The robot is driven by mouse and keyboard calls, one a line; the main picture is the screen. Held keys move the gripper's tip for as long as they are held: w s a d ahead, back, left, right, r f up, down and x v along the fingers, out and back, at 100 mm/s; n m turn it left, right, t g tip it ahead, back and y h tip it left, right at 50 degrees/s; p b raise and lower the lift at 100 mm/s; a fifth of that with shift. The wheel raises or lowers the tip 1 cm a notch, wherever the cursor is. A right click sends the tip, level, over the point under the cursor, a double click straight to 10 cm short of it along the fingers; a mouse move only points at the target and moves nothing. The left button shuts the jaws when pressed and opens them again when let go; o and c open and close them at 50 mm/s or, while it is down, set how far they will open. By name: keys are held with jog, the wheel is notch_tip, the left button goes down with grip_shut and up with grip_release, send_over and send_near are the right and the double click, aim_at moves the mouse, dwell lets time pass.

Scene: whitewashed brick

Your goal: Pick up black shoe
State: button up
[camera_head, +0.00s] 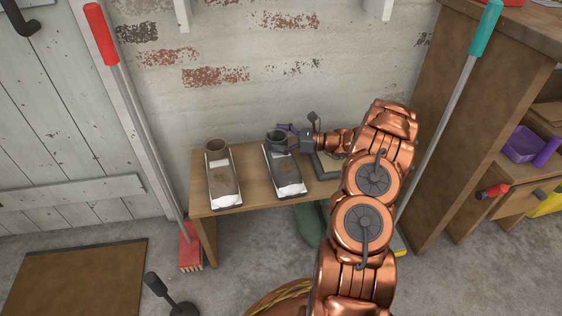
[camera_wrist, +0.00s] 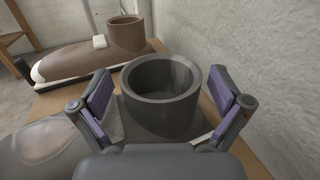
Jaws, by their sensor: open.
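The black shoe (camera_head: 285,171) is dark grey in the picture and rests on the wooden bench, on a white and dark base, with its toe to the front. Its round collar stands at the wall end. My gripper (camera_head: 285,133) is at this collar. In the wrist view, the open, purple-padded fingers of my gripper (camera_wrist: 161,82) stand on either side of the collar of the black shoe (camera_wrist: 162,118), with gaps between. My gripper is empty. The gripper's palm hides part of the shoe in the wrist view.
A brown shoe (camera_head: 222,180) stands left of the black one on the wooden bench (camera_head: 241,204); it also shows in the wrist view (camera_wrist: 82,62). The brick wall (camera_head: 260,100) is close behind. A red-handled broom (camera_head: 140,118) leans at the left. A wooden cabinet (camera_head: 466,135) stands right.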

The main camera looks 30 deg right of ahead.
jog(key=shift+w+a, duration=0.2)
jog(key=shift+a, duration=0.05)
jog(key=c, duration=1.3)
jog(key=shift+r, duration=0.15)
